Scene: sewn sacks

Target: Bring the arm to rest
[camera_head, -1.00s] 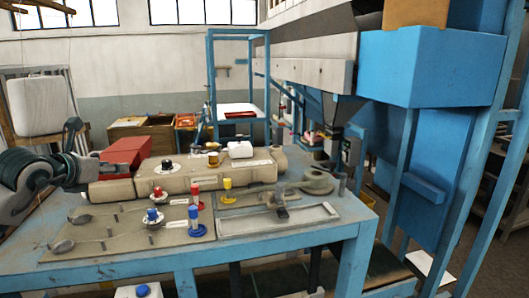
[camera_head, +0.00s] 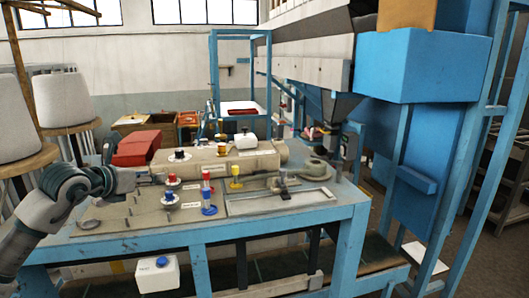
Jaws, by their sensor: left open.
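My left arm comes in from the left edge. My left gripper (camera_head: 146,179) is over the left end of the blue-framed table, beside the red and blue knobs. Its fingers are small in the view and look empty and apart. A red-topped knob (camera_head: 173,180) and a blue-topped knob (camera_head: 168,198) stand on the panel just right of it. My right gripper is not in view.
The table (camera_head: 290,215) carries red, blue and yellow posts and a grey tray frame (camera_head: 285,200). A white box with a blue button (camera_head: 158,274) is below the front edge. A large blue machine (camera_head: 425,70) fills the right.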

